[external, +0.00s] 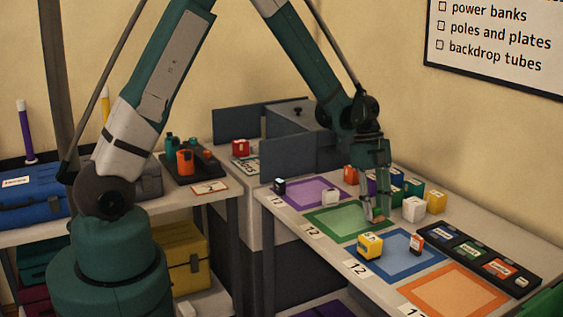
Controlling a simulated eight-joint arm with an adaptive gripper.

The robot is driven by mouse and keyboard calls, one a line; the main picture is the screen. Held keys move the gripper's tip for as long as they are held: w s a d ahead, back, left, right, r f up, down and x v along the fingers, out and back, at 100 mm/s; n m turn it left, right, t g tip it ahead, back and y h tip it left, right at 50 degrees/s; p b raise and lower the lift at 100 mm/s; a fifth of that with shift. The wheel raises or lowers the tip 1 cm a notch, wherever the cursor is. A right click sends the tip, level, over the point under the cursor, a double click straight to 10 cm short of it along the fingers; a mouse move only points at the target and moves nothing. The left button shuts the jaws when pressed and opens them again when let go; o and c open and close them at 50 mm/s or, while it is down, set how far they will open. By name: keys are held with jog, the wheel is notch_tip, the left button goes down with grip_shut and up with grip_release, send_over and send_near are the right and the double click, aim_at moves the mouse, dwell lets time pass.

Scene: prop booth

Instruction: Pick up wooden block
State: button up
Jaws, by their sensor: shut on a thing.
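My gripper (375,213) points straight down over the green-bordered mat (322,220), near that mat's right side. A small tan piece, which looks like the wooden block (379,219), shows at its fingertips. The fingers are shut on it and cover most of it. It is at or very close to the mat's surface; I cannot tell whether it touches.
A yellow block (369,246) and a small orange-and-white block (416,243) stand on the blue mat (382,270). The orange mat (452,291) is clear.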

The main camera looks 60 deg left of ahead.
aim_at(376, 207)
notch_tip(376, 207, up, 8)
jog(key=shift+r+p, duration=0.1)
jog(key=shift+p, duration=0.4)
